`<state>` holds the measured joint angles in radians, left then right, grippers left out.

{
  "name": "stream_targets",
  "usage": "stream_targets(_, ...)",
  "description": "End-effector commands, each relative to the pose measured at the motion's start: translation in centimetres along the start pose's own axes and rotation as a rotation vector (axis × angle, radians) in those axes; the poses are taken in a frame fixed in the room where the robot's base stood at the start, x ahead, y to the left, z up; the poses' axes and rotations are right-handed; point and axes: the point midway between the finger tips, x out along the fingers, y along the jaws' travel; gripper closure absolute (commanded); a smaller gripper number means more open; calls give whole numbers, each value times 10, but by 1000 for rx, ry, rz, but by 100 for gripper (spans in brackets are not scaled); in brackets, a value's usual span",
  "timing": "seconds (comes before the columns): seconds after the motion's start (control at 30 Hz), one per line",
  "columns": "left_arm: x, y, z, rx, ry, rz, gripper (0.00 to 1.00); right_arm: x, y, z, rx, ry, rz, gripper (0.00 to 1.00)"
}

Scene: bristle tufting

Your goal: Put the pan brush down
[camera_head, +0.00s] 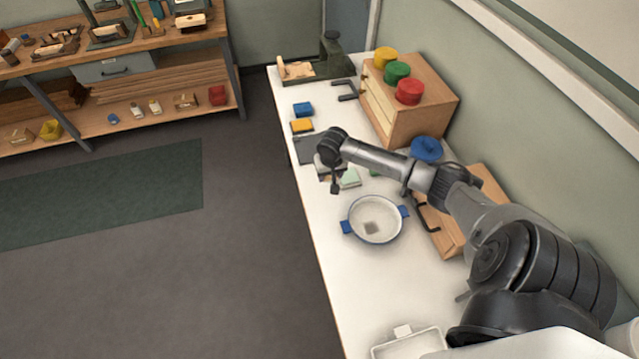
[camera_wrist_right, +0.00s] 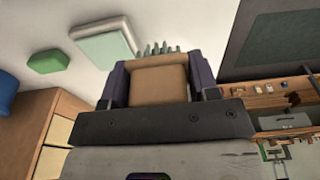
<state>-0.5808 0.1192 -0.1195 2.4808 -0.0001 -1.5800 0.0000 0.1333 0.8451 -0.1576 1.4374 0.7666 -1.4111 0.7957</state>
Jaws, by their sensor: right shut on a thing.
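My right gripper (camera_head: 335,186) hangs over the white worktop (camera_head: 335,265), behind the blue-handled pan. In the right wrist view the gripper (camera_wrist_right: 160,82) is shut on a tan block, the body of the pan brush (camera_wrist_right: 160,88), held between its dark fingers. Grey-green bristle tufts show just past the block. In the head view I cannot make out the brush, and the wrist view does not show clearly whether it touches the worktop. My left gripper is not in view.
The round blue-handled pan (camera_head: 375,221) stands nearer the front. A pale green and white pad (camera_wrist_right: 105,43) and a green block (camera_wrist_right: 48,60) lie by the brush. Wooden drawer units (camera_head: 425,100) line the wall side. A white tray (camera_head: 408,343) is at the front.

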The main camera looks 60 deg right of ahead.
Motion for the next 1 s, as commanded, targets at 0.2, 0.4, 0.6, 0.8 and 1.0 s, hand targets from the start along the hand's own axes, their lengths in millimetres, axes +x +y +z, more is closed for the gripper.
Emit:
stream_targets(0.2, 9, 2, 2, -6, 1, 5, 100, 19, -23, -14, 1, 1, -2, 67)
stream_targets(0.4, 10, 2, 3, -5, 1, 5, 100, 23, -28, -18, 0, 1, 1, 67)
stream_targets(0.6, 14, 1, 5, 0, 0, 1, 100, 37, -28, -16, -1, -1, 2, 67)
stream_targets(0.8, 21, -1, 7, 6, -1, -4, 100, 62, -28, -13, -1, 0, 1, 67)
stream_targets(1.0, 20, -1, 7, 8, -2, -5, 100, 63, -28, -13, -2, 1, 1, 67)
